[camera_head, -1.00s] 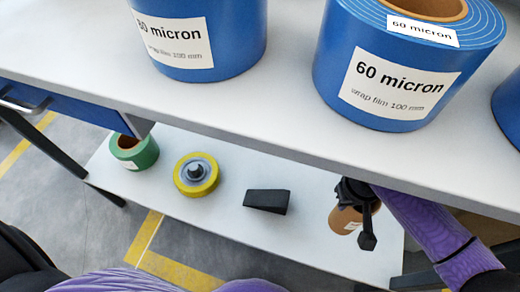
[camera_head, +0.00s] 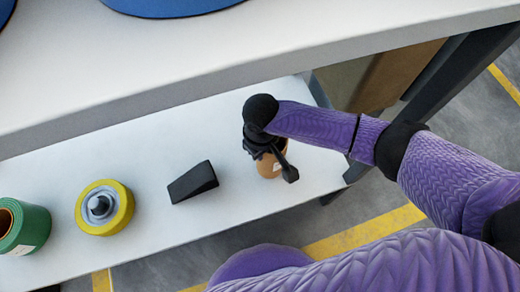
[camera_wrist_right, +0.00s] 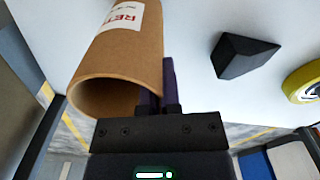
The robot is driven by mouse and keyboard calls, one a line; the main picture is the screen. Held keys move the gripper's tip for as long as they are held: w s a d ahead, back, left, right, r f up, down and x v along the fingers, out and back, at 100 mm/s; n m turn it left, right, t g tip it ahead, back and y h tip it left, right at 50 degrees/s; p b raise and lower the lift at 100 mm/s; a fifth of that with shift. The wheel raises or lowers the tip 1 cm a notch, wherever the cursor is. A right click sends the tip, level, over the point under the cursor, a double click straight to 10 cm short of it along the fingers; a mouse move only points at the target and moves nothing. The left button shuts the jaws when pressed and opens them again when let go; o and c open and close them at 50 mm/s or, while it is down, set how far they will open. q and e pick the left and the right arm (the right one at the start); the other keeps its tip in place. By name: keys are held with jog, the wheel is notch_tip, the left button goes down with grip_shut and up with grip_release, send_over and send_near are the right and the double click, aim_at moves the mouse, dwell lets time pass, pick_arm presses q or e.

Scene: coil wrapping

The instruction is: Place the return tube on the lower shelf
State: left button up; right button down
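The brown cardboard return tube (camera_head: 270,165) is at the right end of the white lower shelf (camera_head: 235,209). It looks roughly upright; I cannot tell whether its base touches the shelf. My right gripper (camera_head: 268,148) is at the tube's upper rim, partly covering it. In the right wrist view the tube (camera_wrist_right: 122,62) shows its open end and a white label with red letters. There the dark fingers (camera_wrist_right: 158,92) appear closed across the tube wall, one at the opening and one outside. My left gripper is out of view.
A black wedge (camera_head: 193,183), a yellow-rimmed roll (camera_head: 104,207) and a green roll (camera_head: 24,227) stand left of the tube on the lower shelf. The upper shelf (camera_head: 200,62) overhangs behind, with blue rolls on it. A dark table leg (camera_head: 462,78) stands at right.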

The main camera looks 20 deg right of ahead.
jog(key=c, duration=1.2)
grip_release()
jog(key=shift+f, duration=0.1)
jog(key=o, duration=0.4)
notch_tip(320, 180, up, 12)
jog(key=p, duration=0.8)
jog(key=shift+r+p, duration=0.25)
jog(key=shift+p, duration=0.05)
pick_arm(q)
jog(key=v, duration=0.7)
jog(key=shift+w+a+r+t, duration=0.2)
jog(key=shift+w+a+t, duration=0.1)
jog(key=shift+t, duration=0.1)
pick_arm(e)
jog(key=shift+f, duration=0.1)
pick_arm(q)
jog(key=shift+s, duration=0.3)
